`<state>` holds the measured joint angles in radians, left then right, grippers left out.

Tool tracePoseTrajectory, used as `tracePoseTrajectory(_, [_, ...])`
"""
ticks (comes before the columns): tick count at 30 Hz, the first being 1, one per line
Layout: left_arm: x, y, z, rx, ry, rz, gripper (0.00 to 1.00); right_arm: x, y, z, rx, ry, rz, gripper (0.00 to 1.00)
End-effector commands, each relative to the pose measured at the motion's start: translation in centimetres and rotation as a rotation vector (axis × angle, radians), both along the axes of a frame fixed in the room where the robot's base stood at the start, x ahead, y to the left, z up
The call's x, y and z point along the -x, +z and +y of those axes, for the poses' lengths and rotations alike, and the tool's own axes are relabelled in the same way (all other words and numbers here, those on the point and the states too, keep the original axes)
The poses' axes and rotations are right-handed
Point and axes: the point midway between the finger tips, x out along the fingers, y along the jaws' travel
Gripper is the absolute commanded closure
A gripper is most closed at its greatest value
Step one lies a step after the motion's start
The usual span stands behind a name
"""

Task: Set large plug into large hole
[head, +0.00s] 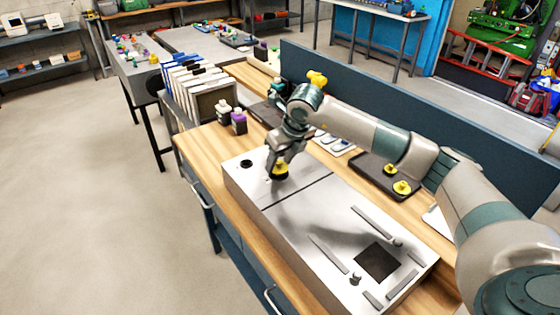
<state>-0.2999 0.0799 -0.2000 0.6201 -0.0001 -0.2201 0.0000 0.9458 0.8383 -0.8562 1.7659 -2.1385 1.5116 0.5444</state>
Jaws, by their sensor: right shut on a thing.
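My right gripper (279,166) is shut on a yellow and black plug (280,172) over the far left part of a white box-like panel (310,215). The plug is low, close to the panel's top. I cannot tell whether it touches the panel or sits in a hole there. A round dark hole (246,163) shows in the panel to the left of the plug, apart from it. Two other yellow plugs, one farther (390,169) and one nearer (402,187), are on a dark tray (371,175). My left gripper is not in view.
The panel lies on a wooden bench (205,148) and has a dark square (377,262), several grey bars and small knobs. Two dark bottles, one with a purple cap (239,122), stand behind it. A rack of upright boards (205,95) and a blue-grey divider (400,120) stand beyond.

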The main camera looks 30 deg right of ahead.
Motion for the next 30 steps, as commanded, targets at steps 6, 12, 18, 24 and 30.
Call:
tracePoseTrajectory(6, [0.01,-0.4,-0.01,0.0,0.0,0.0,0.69,0.0,-0.04,-0.01,0.0,0.0,0.0,0.78])
tracePoseTrajectory(12, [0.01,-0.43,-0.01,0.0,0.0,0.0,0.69,0.02,0.01,-0.01,0.0,0.0,0.0,0.78])
tracePoseTrajectory(18, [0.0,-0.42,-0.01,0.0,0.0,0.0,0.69,0.01,0.02,0.0,0.0,0.0,0.0,0.78])
tracePoseTrajectory(24, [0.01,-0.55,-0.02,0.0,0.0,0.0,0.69,0.01,-0.13,0.0,0.0,0.0,0.0,0.78])
tracePoseTrajectory(30, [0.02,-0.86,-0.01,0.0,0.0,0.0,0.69,0.0,-0.49,0.0,0.0,0.0,0.0,0.78])
